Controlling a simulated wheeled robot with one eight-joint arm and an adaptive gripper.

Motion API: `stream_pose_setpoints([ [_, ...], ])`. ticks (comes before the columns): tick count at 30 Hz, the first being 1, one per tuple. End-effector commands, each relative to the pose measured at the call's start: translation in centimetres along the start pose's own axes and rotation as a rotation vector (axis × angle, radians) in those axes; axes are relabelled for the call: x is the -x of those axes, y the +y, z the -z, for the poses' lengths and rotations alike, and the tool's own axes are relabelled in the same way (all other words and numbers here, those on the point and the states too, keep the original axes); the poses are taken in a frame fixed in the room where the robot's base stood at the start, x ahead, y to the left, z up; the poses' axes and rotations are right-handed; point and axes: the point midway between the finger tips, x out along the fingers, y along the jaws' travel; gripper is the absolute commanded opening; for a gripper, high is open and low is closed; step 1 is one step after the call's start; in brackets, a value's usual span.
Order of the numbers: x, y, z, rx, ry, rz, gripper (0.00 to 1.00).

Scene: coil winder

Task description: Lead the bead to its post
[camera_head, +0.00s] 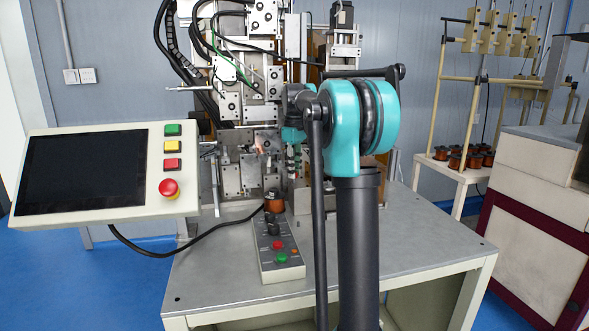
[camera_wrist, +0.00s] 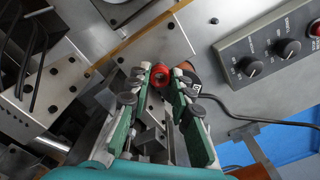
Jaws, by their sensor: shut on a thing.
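In the wrist view my gripper (camera_wrist: 162,75) has its two green-padded fingers closing in at the tips. A small round red bead (camera_wrist: 160,73) sits between the fingertips. I take the gripper to be shut on it. A thin orange-brown strip or line (camera_wrist: 140,35) runs diagonally behind the tips, and I cannot tell whether it joins the bead. I cannot pick out the post with certainty. In the head view my teal and black arm covers part of the winder, and the fingertips and bead are not clear.
The coil winder (camera_head: 262,105) stands at the back of the grey table (camera_head: 225,270). A control box (camera_head: 275,255) with knobs and buttons lies in front of it. A copper spool (camera_head: 273,203) stands behind the box. A screen panel (camera_head: 105,170) is at left.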

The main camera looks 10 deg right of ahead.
Motion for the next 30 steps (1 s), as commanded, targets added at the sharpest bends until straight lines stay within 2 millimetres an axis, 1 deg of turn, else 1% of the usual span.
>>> stream_pose_setpoints([
  [11,-0.1,0.0,0.0,0.000,0.000,0.000,0.12],
  [30,-1.7,0.0,0.0,0.000,0.000,0.000,0.12],
])
